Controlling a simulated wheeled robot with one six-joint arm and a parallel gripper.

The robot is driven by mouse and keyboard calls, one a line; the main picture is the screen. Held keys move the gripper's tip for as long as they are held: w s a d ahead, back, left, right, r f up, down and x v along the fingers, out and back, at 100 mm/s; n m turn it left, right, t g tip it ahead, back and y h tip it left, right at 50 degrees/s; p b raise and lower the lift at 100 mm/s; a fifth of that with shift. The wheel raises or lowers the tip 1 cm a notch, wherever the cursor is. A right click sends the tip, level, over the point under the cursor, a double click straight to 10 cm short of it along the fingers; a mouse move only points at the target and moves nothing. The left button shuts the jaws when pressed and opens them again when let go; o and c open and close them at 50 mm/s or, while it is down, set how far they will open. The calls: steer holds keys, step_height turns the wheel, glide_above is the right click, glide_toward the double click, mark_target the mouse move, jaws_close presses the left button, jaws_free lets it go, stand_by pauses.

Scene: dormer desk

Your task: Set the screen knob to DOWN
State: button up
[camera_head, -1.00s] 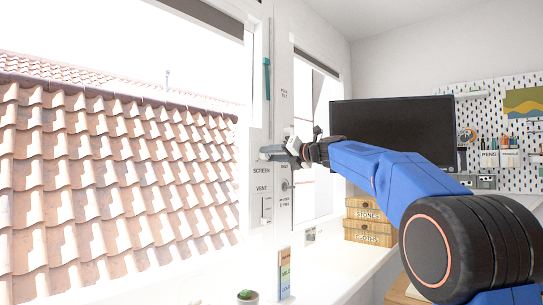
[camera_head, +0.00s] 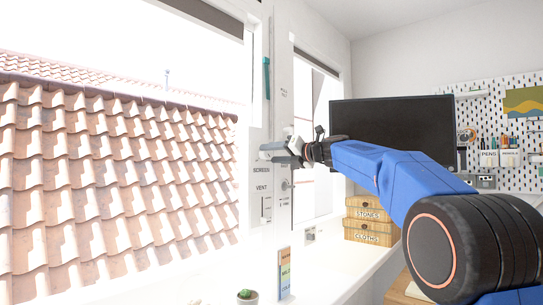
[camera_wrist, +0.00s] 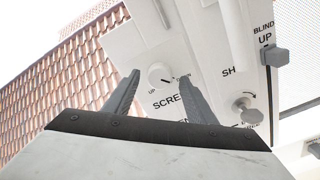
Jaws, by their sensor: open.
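In the wrist view the screen knob (camera_wrist: 160,75) is a round white knob on the white window post. A small UP label shows at its lower left, and part of the SCREEN lettering (camera_wrist: 168,101) shows below it. In the head view my gripper (camera_head: 270,150) is at the post just above the SCREEN label (camera_head: 262,170) and hides the knob.
A grey knob (camera_wrist: 245,108) beside the SH lettering and a grey BLIND knob (camera_wrist: 281,56) sit to the right. The VENT switch (camera_head: 266,209) is below. A small potted cactus (camera_head: 246,296), drawer boxes (camera_head: 368,222) and a monitor (camera_head: 392,130) stand nearby.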

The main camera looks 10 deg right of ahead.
steer(key=v, duration=1.6)
steer(key=shift+s, duration=0.25)
steer(key=shift+d, duration=0.1)
steer(key=s+a+f+n+g+h, duration=0.2)
steer(key=s+a+f+n, duration=0.1)
steer(key=s+f+n, duration=0.5)
steer(key=s+a+f+n+g+h, duration=0.15)
steer(key=s+a+f+n, duration=0.35)
steer(key=f, duration=0.6)
steer(key=s+a+f+n+g+h, duration=0.1)
steer(key=s+f+n+g, duration=0.2)
steer(key=s+f+n, duration=0.35)
steer(key=s+d+f+n+g+h, duration=0.1)
steer(key=s+d+f+n+h, duration=0.1)
steer(key=s+f+n, duration=0.6)
steer(key=s+d+f+n+g+h, duration=0.2)
steer(key=s+f+n, duration=0.6)
steer(key=s+f, duration=0.7)
step_height(320, 180, down, 5)
steer(key=shift+d+f+h, duration=0.1)
steer(key=shift+d+h, duration=0.75)
steer(key=shift+h, duration=0.2)
